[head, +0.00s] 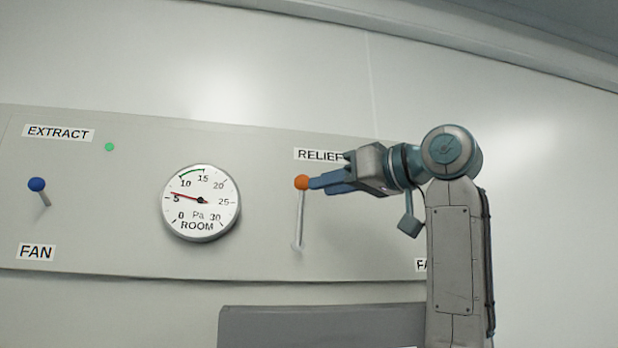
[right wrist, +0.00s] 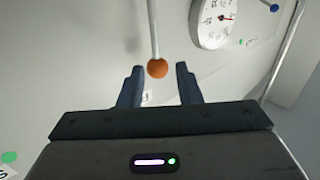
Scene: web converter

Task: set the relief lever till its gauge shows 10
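The relief lever (head: 299,219) is a thin pale rod with an orange knob (head: 302,183) on top, standing nearly upright under the RELIEF label. The round ROOM gauge (head: 201,215), marked in Pa, has its red needle a little above 5; a green arc lies near 10 to 15. My right gripper (head: 318,183) is at the knob from the right. In the right wrist view, its open fingers (right wrist: 160,72) stand on both sides of the orange knob (right wrist: 157,69) near their tips, with gaps visible. My left gripper is not in view.
A blue-knobbed lever (head: 37,185) stands at the panel's left between the EXTRACT and FAN labels. A green light (head: 110,147) is beside EXTRACT. A grey box-like surface (head: 320,328) lies below the panel. The panel between gauge and relief lever is clear.

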